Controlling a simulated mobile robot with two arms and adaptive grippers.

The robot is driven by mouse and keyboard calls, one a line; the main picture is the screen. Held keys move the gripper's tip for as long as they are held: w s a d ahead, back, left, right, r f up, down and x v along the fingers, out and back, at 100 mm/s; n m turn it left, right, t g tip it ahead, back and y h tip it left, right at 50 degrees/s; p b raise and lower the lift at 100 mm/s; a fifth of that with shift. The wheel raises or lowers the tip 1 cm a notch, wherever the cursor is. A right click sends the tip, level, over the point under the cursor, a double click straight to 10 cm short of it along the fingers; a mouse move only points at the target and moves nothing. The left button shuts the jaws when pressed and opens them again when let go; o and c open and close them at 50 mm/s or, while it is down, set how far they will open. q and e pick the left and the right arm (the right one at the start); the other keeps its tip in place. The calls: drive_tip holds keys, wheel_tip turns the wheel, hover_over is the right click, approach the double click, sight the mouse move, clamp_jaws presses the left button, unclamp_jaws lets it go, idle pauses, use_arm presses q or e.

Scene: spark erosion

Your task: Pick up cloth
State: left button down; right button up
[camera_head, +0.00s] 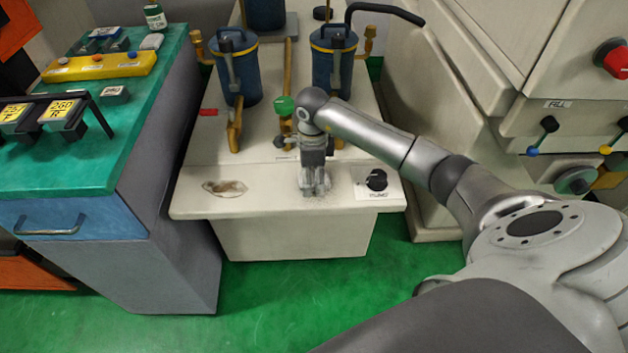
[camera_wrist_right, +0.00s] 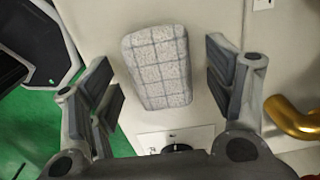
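The cloth (camera_wrist_right: 157,67) is a grey, checked, folded pad lying on the pale machine top (camera_head: 265,205). It shows whole in the right wrist view. My right gripper (camera_head: 315,188) points down over the front part of this top, close above the cloth. In the right wrist view my right gripper (camera_wrist_right: 163,88) is open, with one finger on each side of the cloth and a gap to both. In the head view the gripper hides most of the cloth. My left gripper is in neither view.
A black knob on a white plate (camera_head: 376,181) sits right of the gripper. Blue canisters (camera_head: 236,68) and brass pipes (camera_head: 233,130) stand behind. A brown-edged recess (camera_head: 225,188) lies to the left. A green-topped cabinet (camera_head: 150,85) stands further left.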

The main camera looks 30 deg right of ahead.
sight(313, 177)
drive_tip(key=c, duration=0.8)
drive_tip(key=shift+c, duration=0.2)
drive_tip(key=shift+r+p, duration=0.4)
drive_tip(key=shift+r, duration=0.15)
wheel_tip(313, 177, up, 2)
drive_tip(key=shift+r+p, duration=0.2)
drive_tip(key=shift+p, duration=0.6)
drive_tip(key=s+a+r+p, duration=0.2)
drive_tip(key=s+r+p, duration=0.7)
drive_tip(key=s, duration=0.4)
drive_tip(key=shift+s+a+r+p, duration=0.25)
drive_tip(key=shift+s+a+p, duration=0.15)
drive_tip(key=shift+p, duration=0.4)
